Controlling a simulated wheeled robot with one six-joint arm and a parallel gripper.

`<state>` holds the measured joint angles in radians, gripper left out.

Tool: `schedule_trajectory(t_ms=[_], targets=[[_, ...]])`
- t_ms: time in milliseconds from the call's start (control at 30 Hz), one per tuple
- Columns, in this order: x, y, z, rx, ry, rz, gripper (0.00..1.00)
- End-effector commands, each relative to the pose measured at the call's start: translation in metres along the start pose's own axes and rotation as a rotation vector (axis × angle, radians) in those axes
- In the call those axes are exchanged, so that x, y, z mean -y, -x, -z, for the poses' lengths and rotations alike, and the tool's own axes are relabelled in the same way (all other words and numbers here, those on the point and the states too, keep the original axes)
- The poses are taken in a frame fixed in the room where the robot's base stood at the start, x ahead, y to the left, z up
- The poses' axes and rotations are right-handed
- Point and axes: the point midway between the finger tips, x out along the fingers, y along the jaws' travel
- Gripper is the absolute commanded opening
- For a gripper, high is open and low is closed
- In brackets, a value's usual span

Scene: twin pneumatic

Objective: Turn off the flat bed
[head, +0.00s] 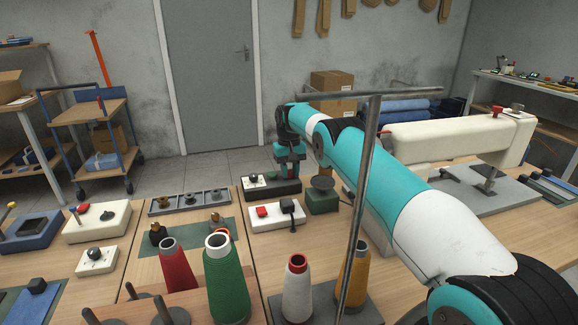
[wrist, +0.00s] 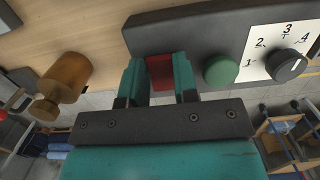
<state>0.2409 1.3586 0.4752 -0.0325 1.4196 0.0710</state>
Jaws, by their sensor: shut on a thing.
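The flat bed machine, a long cream sewing machine (head: 450,138), stands on the right-hand table in the head view. A dark control box (head: 284,188) sits on the table left of it, with a white dial plate (head: 256,181). In the wrist view the box (wrist: 215,35) carries a red button (wrist: 159,72), a round green button (wrist: 221,72) and a black dial knob (wrist: 291,65) marked 1 to 4. My gripper (wrist: 160,84) has its teal fingers on both sides of the red button, shut on it. In the head view my gripper (head: 289,160) hides part of the box.
A white box with a red button (head: 262,212) and a dark green block (head: 322,200) stand in front of the dark box. Thread cones, including a green one (head: 227,285), fill the foreground. A metal stand (head: 360,210) rises before my arm. An amber bottle (wrist: 65,75) is left of my fingers.

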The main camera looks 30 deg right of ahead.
Motion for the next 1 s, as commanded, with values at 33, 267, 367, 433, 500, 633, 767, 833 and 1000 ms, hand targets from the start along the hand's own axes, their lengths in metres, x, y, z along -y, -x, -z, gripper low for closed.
schedule_trajectory(t_ms=[33,267,367,433,500,633,767,833,1000], targets=[[0.001,0.003,0.001,-0.001,0.002,0.0,0.04],[0.001,0.002,0.001,0.005,0.002,0.0,0.04],[0.001,0.002,0.001,0.005,0.002,0.0,0.04],[0.0,0.002,0.001,0.005,0.002,0.0,0.39],[0.0,0.002,0.0,0.006,0.002,0.0,0.53],[-0.001,0.001,0.0,0.007,0.0,0.0,0.53],[-0.002,0.002,0.0,0.008,-0.001,0.0,0.53],[-0.004,0.006,0.0,0.008,-0.003,0.0,0.53],[-0.018,0.035,-0.002,0.005,-0.019,0.002,0.53]])
